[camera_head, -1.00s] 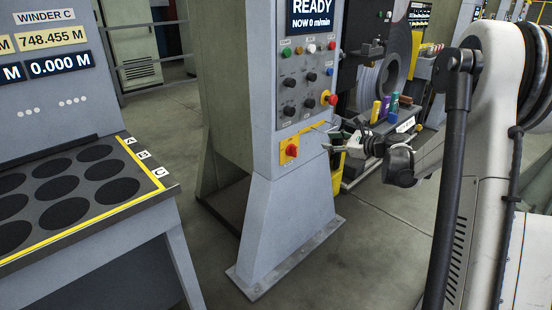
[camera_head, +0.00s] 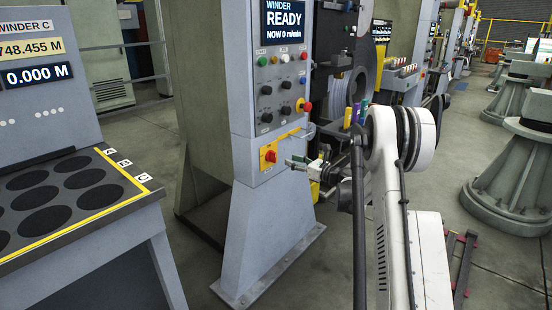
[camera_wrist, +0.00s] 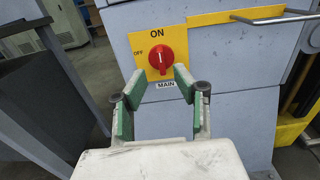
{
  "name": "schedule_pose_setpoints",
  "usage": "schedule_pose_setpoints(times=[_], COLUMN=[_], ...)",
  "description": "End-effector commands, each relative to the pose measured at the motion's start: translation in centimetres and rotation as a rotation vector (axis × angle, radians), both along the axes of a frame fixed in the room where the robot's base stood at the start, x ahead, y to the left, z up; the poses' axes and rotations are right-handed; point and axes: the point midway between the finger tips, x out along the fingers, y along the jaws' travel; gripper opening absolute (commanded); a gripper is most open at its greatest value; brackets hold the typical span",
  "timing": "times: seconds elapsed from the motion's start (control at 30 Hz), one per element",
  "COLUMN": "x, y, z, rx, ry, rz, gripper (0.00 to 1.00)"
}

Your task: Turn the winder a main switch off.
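The main switch (camera_head: 270,156) is a red rotary knob on a yellow plate, low on the front of the grey winder cabinet. In the wrist view the red knob (camera_wrist: 160,57) has ON above it, OFF to its left and a MAIN label below. Its grip ridge looks roughly upright, towards ON. My gripper (camera_wrist: 160,84) is open, with its two green-padded fingers apart and nothing between them. The fingertips are just short of the knob and below it in the picture. In the head view my gripper (camera_head: 292,163) is just right of the switch.
A metal bar handle (camera_wrist: 258,16) on a yellow strip sticks out right of the switch. Buttons and knobs (camera_head: 283,88) and a READY screen (camera_head: 284,20) are above. The Winder C desk (camera_head: 75,190) stands at the left, with floor between.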

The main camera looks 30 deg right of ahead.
Motion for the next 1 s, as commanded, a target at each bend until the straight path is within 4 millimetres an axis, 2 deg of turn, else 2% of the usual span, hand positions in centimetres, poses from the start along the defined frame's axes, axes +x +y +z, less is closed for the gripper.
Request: schedule_pose_setpoints(times=[0.2, 0.43, 0.63, 0.9, 1.0], x=[3.8, 6.7, 7.8, 7.8, 7.8], y=[1.8, 3.0, 3.5, 3.5, 3.5], z=[-0.2, -0.1, -0.1, 0.0, 0.0], rx=[-0.001, -0.001, -0.001, -0.001, -0.001], ry=[0.0, 0.0, 0.0, 0.0, 0.0], rz=[0.002, 0.001, 0.0, 0.0, 0.0], gripper=[0.29, 0.29, 0.29, 0.29, 0.17])
